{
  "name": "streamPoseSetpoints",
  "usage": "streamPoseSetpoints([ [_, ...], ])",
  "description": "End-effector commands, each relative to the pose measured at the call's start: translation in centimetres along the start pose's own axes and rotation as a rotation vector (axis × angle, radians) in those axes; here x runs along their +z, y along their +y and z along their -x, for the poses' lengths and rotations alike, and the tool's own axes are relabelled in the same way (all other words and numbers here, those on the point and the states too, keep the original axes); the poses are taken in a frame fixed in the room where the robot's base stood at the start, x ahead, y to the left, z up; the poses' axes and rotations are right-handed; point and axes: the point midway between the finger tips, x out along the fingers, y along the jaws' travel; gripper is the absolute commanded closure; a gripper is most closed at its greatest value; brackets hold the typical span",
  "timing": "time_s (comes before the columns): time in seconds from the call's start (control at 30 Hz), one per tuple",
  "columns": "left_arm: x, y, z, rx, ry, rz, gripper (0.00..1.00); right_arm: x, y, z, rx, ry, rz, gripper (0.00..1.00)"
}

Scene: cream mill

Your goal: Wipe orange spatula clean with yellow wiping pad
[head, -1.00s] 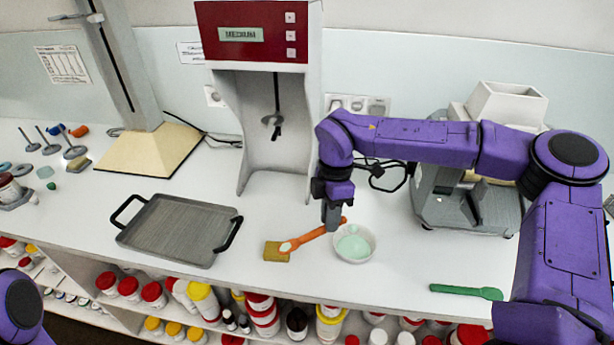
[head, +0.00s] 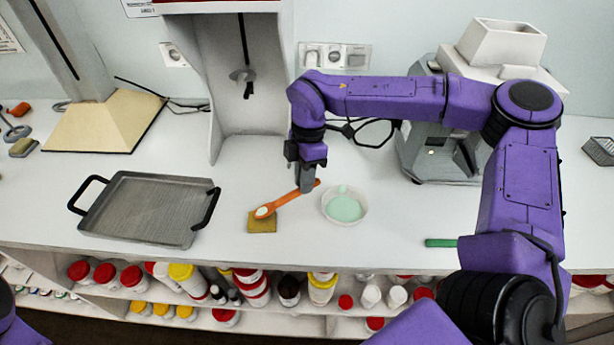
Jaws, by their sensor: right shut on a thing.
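The orange spatula (head: 284,201) is held at its handle by my right gripper (head: 307,188), which is shut on it and points down. The spatula's head carries pale mint cream and is over the yellow wiping pad (head: 262,222). I cannot tell whether the head touches the pad. The pad lies flat on the white counter. A white bowl (head: 345,205) with mint cream stands just right of the gripper. My left gripper is out of view; only a bit of purple arm shows at the lower left.
A grey tray (head: 145,206) with black handles lies to the left. A green spatula (head: 441,243) lies to the right, partly hidden by my arm. A mixer stand (head: 240,130) and a grey machine (head: 435,150) stand behind. Jars fill the shelf below. Counter between tray and pad is clear.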

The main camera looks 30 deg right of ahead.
Motion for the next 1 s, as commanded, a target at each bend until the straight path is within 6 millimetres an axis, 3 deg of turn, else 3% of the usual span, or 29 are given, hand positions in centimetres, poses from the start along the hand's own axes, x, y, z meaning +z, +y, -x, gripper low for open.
streamPoseSetpoints([
  [1.0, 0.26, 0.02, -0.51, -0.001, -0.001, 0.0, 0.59, 0.03, 0.12, -0.72, 0.0, 0.0, 0.002, 1.0],
])
